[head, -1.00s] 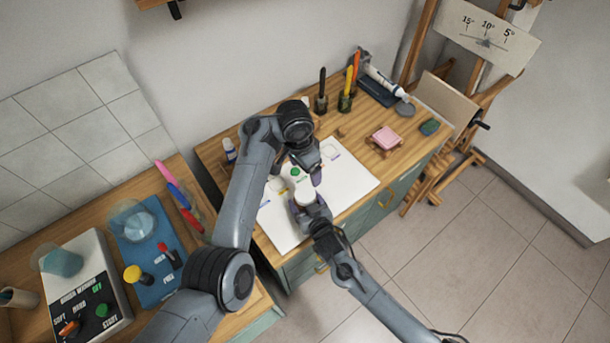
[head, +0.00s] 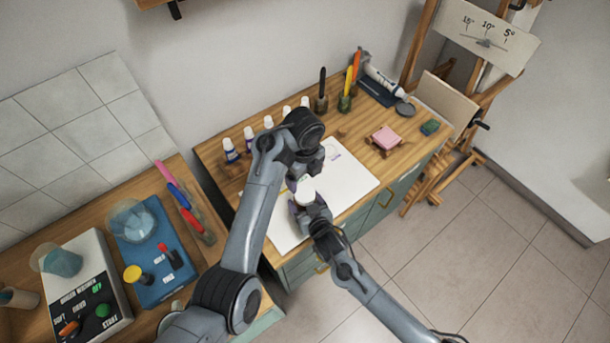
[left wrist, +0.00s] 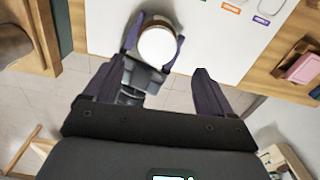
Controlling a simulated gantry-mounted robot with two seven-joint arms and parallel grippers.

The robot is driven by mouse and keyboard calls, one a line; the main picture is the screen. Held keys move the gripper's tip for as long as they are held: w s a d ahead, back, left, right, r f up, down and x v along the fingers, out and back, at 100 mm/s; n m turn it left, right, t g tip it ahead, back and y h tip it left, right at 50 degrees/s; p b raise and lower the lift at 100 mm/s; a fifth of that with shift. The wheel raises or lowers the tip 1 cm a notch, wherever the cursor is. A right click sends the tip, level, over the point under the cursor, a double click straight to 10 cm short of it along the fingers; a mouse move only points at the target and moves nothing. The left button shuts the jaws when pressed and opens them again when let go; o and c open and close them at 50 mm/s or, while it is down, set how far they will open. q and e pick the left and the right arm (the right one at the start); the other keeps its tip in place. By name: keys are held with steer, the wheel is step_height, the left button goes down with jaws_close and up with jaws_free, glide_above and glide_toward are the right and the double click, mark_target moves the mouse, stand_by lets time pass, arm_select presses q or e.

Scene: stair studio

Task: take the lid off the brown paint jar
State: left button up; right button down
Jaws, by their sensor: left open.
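A jar with a round white lid (head: 305,197) is held upright between the fingers of my right gripper (head: 307,203), over the white sheet's front part. My left gripper (head: 304,178) is just behind and above the lid. In the left wrist view the white lid (left wrist: 157,47) shows from above, with the purple fingers of my right gripper (left wrist: 156,40) on both sides. The fingers of my left gripper (left wrist: 154,72) are wide apart with nothing between them.
The white sheet (head: 345,178) with printed outlines lies on the wooden desk. Several white bottles (head: 249,137) stand along its back left. Cups with brushes (head: 345,100) stand behind, and a pink block (head: 386,138) is on the right.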

mark_target(305, 194)
arm_select(q)
steer(key=shift+s+f+m, duration=0.15)
steer(key=shift+f+m, duration=0.1)
steer(key=shift+m, duration=0.15)
steer(key=shift+f, duration=3.8)
steer(key=c, duration=1.1)
steer(key=n, duration=0.6)
steer(key=shift+n, duration=0.4)
steer(key=o, duration=1.2)
steer(key=shift+d, duration=0.1)
